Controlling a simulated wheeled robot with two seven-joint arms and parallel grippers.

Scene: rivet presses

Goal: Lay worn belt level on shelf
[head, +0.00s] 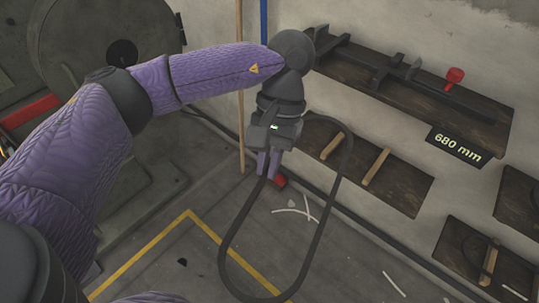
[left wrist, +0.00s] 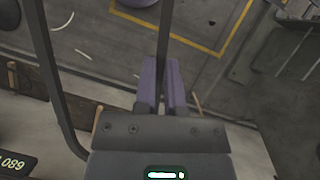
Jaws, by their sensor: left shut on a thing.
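The worn belt (head: 315,240) is a thin black loop. It hangs from my left gripper (head: 269,165) in a long oval, its lower bend in front of the floor. My left gripper points down and is shut on the belt. In the left wrist view, one strand of the belt (left wrist: 165,35) runs between the purple fingers (left wrist: 161,85), and another strand passes at the left. A dark wooden shelf (head: 408,198) with two pale wooden strips is on the wall just right of the gripper. The belt's right side overlaps its left end in the head view. My right gripper is out of view.
Above is a longer shelf (head: 490,126) with a black rail, a red knob (head: 455,75) and a "680 mm" label (head: 460,145). More shelves (head: 515,270) are at the right. Pale scraps and a yellow line (head: 140,255) mark the floor. A large grey machine stands left.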

